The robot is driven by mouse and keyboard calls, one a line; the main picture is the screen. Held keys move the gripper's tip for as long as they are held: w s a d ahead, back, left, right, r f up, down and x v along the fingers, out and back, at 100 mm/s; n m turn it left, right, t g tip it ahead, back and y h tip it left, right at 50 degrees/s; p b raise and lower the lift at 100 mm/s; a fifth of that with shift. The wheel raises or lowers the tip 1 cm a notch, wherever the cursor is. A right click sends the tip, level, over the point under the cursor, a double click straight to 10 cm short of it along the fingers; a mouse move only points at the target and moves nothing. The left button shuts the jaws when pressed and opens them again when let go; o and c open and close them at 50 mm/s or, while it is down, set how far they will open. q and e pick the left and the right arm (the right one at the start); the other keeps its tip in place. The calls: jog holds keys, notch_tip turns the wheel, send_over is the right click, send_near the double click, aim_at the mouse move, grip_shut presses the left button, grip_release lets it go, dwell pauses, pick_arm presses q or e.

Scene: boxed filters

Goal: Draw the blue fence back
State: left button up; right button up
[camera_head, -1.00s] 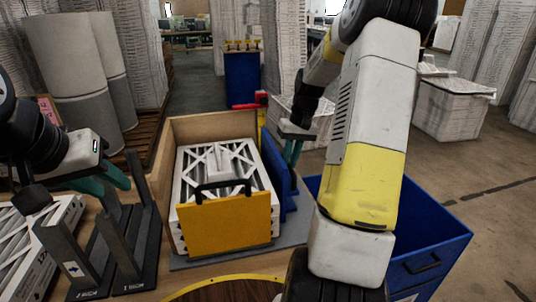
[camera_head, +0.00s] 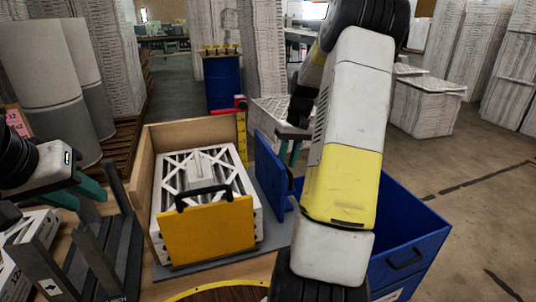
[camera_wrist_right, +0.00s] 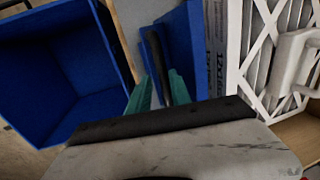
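The blue fence (camera_head: 270,172) is an upright panel on the grey base at the right of the white filters (camera_head: 196,165). A gap shows between fence and filters. It also shows in the wrist view (camera_wrist_right: 186,45), with its black handle (camera_wrist_right: 156,56) between the teal fingers. My right gripper (camera_head: 290,150) is shut on that handle; my right arm partly hides the area. In the wrist view its fingers (camera_wrist_right: 160,92) sit on both sides of the handle. My left gripper (camera_head: 80,193) is open and empty at the left, near the dark slotted rack.
A yellow panel (camera_head: 208,231) with a black handle stands in front of the filters. A wooden wall (camera_head: 145,190) bounds them at left and back. An open blue bin (camera_head: 415,225) stands to the right. A dark slotted rack (camera_head: 121,250) is at the left.

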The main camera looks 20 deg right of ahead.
notch_tip(320, 180, up, 8)
jog(key=d, duration=0.1)
jog(key=shift+d+f, duration=0.15)
jog(key=shift+d, duration=0.1)
dwell(0.4)
